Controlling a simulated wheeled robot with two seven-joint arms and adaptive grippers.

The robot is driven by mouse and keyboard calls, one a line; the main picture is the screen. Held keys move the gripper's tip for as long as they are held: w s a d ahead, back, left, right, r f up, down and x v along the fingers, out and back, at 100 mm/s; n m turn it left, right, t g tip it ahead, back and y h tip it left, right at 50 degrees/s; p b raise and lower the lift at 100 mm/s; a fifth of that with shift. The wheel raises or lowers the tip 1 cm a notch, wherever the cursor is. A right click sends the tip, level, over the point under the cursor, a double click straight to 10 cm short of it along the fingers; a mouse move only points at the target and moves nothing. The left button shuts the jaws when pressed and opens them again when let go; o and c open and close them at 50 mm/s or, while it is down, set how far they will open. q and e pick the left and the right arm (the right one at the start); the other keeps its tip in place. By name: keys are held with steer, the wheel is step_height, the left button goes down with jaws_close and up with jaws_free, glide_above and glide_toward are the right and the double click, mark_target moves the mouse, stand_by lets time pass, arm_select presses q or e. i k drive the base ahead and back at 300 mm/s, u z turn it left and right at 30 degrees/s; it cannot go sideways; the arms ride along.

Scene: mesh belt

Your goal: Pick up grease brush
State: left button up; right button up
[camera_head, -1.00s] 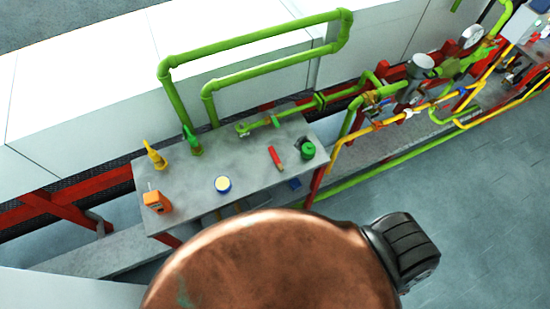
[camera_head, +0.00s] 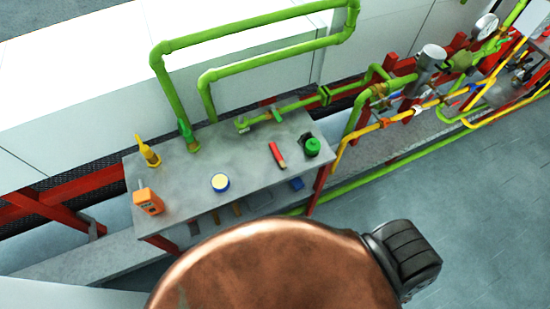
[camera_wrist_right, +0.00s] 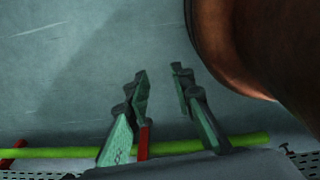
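A grey bench (camera_head: 245,165) stands in the head view. A short red object with a pale tip (camera_head: 277,155) lies on it at the right; I cannot tell whether it is the grease brush. Several small brownish items (camera_head: 237,209) show on a lower shelf, too small to name. In the right wrist view my right gripper (camera_wrist_right: 160,78) has its fingers apart with nothing held between them. It is over the grey floor, and a red post (camera_wrist_right: 143,142) shows behind the fingers. My left gripper is in neither view.
Green pipes (camera_head: 255,43) rise behind. Yellow pipes (camera_head: 400,118) run at right. Grey floor (camera_head: 440,200) is clear at lower right.

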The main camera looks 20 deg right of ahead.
mark_target(274, 150)
steer(key=u, duration=1.75)
steer(key=k, duration=0.55)
steer(key=z, duration=1.35)
